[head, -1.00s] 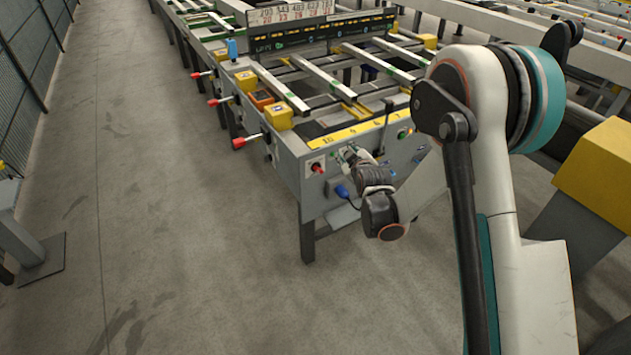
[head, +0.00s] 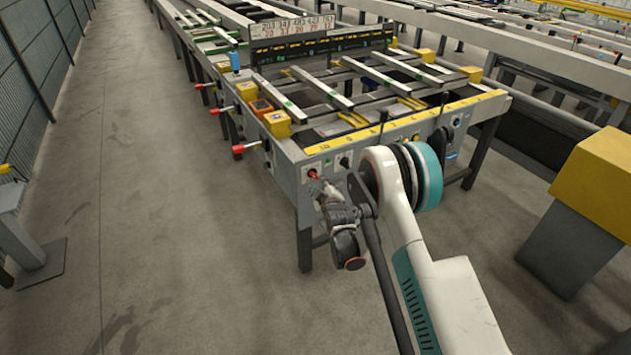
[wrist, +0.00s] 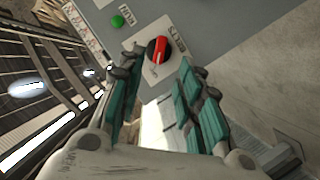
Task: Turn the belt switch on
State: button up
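The belt switch (wrist: 158,50) is a red rotary handle on a round black base, set in a pale plate on the grey front panel. In the wrist view its handle points roughly up and down the picture, slightly tilted. In the head view the red switch (head: 312,173) is at the left end of the table's front panel, partly behind my gripper (head: 322,188). In the wrist view my gripper (wrist: 161,76) is open, with its teal-padded fingers on either side of the view and the switch just beyond and between the tips. No contact is visible.
A green button (wrist: 117,22) is beside the switch in the wrist view. Red-tipped levers (head: 246,147) stick out from the table's left side. A yellow-topped post (head: 600,175) stands at the right. The floor aisle at the left is clear.

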aim_at(315, 177)
jog(key=b+x, duration=0.2)
jog(key=x, duration=0.5)
jog(key=shift+r, duration=0.1)
jog(key=shift+c, duration=0.6)
grip_shut()
